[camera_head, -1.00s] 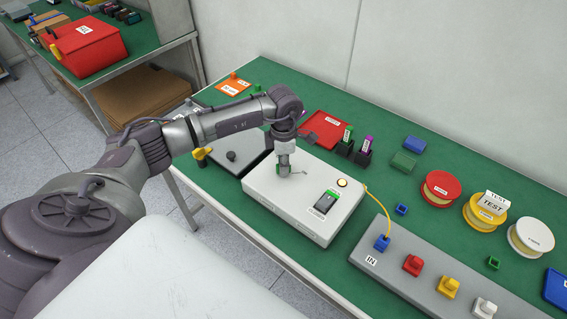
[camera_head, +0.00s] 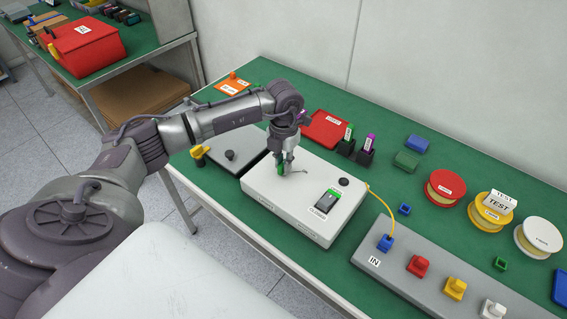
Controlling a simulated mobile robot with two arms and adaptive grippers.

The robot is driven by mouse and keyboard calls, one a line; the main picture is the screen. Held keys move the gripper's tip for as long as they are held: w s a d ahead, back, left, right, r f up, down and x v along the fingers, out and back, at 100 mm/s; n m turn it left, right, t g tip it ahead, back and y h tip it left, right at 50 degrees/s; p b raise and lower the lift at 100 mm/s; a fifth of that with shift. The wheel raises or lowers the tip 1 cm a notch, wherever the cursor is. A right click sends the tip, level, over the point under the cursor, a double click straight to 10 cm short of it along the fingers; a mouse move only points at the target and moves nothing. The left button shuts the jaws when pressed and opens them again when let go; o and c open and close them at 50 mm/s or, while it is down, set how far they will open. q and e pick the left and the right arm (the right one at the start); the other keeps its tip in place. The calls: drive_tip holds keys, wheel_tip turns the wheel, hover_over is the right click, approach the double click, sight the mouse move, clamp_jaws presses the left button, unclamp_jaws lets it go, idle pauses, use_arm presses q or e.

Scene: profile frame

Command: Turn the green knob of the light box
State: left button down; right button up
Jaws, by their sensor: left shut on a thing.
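The light box is a white box (camera_head: 272,207) on the green table in the middle of the head view. Its green knob (camera_head: 281,169) shows partly at the top left of the box, between my fingers. My left gripper (camera_head: 286,170) comes down on the knob from above and is shut on it. A round lamp (camera_head: 344,182) at the back right of the box is dark. My right gripper is not in view.
A grey panel (camera_head: 232,150) with a yellow handle lies left of the box. A grey strip (camera_head: 405,275) with blue, red, yellow and white plugs lies to the right, joined by a yellow cable. Spools (camera_head: 445,186) and a red tray (camera_head: 325,130) stand behind.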

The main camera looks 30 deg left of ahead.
use_arm(q)
drive_tip(key=n, duration=0.4)
drive_tip(key=shift+n, duration=0.3)
drive_tip(key=shift+r+n+b, duration=0.1)
drive_tip(key=shift+n+b, duration=0.25)
drive_tip(key=shift+n, duration=1.65)
drive_tip(key=c, duration=1.1)
unclamp_jaws()
drive_tip(key=shift+c, duration=0.2)
wheel_tip(320, 180, up, 12)
